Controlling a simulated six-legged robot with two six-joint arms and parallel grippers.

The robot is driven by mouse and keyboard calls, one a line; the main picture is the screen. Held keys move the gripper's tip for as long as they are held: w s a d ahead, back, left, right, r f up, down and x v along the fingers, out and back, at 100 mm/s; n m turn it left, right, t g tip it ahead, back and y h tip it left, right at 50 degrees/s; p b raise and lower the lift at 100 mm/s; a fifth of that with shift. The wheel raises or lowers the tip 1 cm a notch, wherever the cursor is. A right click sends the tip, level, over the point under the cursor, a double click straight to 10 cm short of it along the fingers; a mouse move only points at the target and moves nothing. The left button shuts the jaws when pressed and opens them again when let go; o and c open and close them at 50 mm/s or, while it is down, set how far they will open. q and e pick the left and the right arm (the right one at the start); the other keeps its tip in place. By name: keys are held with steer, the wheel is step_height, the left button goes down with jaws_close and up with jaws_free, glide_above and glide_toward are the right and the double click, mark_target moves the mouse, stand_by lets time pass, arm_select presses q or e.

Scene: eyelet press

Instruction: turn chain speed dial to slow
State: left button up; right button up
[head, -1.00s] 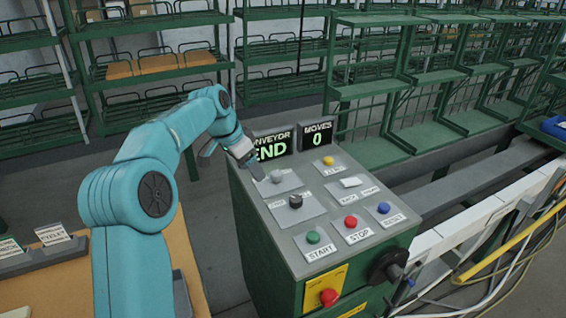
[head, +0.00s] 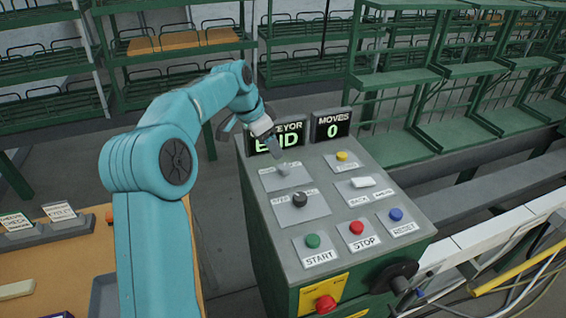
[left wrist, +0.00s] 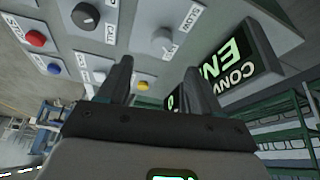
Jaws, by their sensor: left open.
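The grey chain speed dial (head: 284,169) sits on a pale plate at the upper left of the sloped control panel. In the left wrist view the grey dial (left wrist: 163,41) has a SLOW label (left wrist: 189,17) beside it. Which way its pointer faces is hard to tell. My left gripper (head: 274,143) is just above and behind the dial, apparently not touching it. In the left wrist view its two fingers (left wrist: 158,78) are apart with nothing between them. My right gripper is not in view.
A dark knob (head: 300,199) sits just below the dial. Green START (head: 312,240), red STOP (head: 357,227), blue RESET (head: 396,214) and yellow (head: 342,156) buttons and a white switch (head: 363,182) share the panel. The conveyor display (head: 277,139), partly hidden by my gripper, reads END.

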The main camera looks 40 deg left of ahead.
mark_target(284, 167)
arm_select(q)
steer(key=x, duration=0.8)
steer(key=shift+w+a+p, duration=0.15)
steer(key=shift+w+p, duration=0.1)
steer(key=shift+p, duration=0.05)
steer(key=shift+f, duration=0.5)
steer(key=shift+w+f, duration=0.35)
steer(key=shift+w, duration=0.05)
steer(key=shift+s+r, duration=0.1)
steer(key=shift+c, duration=0.3)
steer(key=shift+s+r, duration=0.1)
steer(key=shift+s, duration=0.05)
steer(key=c, duration=1)
